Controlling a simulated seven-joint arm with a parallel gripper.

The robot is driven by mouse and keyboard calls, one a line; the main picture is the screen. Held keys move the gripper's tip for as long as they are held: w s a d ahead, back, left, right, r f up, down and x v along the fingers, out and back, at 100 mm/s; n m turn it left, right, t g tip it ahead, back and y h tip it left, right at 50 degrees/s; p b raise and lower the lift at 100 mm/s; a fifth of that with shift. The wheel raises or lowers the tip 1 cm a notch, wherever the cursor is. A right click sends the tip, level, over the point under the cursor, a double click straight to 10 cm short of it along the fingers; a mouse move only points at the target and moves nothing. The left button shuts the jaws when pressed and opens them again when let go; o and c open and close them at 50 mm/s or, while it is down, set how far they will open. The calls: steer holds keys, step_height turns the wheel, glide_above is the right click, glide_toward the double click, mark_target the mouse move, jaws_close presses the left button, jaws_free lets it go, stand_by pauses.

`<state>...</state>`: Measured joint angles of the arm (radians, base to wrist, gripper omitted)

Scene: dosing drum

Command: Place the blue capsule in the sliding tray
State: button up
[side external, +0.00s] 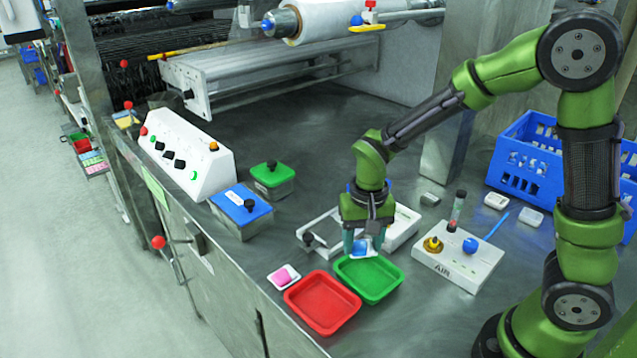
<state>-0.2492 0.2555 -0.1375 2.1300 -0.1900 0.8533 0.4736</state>
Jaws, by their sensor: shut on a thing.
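My gripper (362,247) points down with its teal fingers shut on the blue capsule (360,246). The fingers partly cover the capsule, and a small white piece shows just below it. The gripper is at the near edge of a white unit with a black knob, which looks like the sliding tray (318,226). My wrist and fingers hide the middle of this unit, so I cannot tell how far the tray is slid out. I cannot tell whether the capsule touches anything below.
A green tray (368,278) and a red tray (322,303) lie in front. A pink capsule (284,276) sits in a white dish left of them. The AIR box (458,262) stands right. Blue-lidded (240,203) and green-lidded (272,174) boxes stand left; a blue crate (528,155) stands back right.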

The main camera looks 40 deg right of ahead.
steer(key=s+d+m, duration=0.1)
steer(key=m, duration=0.2)
steer(key=s+d+m, duration=0.1)
steer(key=m, duration=0.3)
steer(key=s+d+m, duration=0.1)
steer(key=d+m, duration=0.1)
steer(key=m, duration=0.1)
steer(key=shift+m, duration=0.3)
glide_above(330, 231)
steer(key=shift+f, duration=2.5)
steer(key=shift+f, duration=0.1)
steer(key=o, duration=1)
